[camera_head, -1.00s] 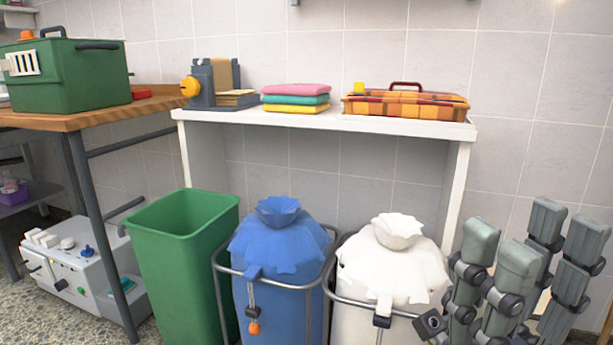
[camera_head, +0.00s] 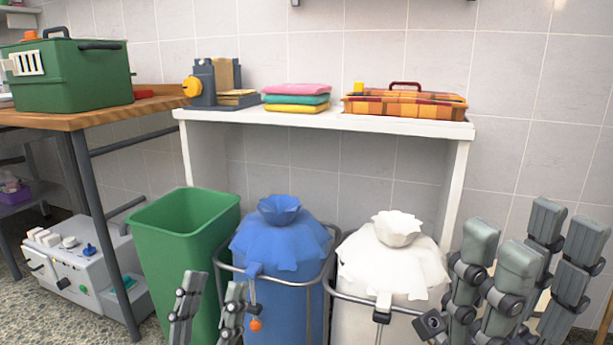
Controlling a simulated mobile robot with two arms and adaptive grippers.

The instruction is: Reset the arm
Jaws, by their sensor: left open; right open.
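My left gripper (camera_head: 212,284) shows at the bottom edge, left of the middle, with two grey fingers apart and nothing between them. It is in front of the green bin and the blue laundry bag. My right gripper (camera_head: 528,232) is large at the lower right, its grey fingers pointing up and spread apart, with nothing held. It stands to the right of the white laundry bag in the picture. The arms behind both grippers are below the frame.
A green bin (camera_head: 182,230), a blue laundry bag (camera_head: 280,245) and a white laundry bag (camera_head: 390,265) stand before a white table (camera_head: 330,121). On it are folded towels (camera_head: 296,98) and a plaid case (camera_head: 405,106). A green kennel (camera_head: 70,75) sits on the wooden table (camera_head: 95,117).

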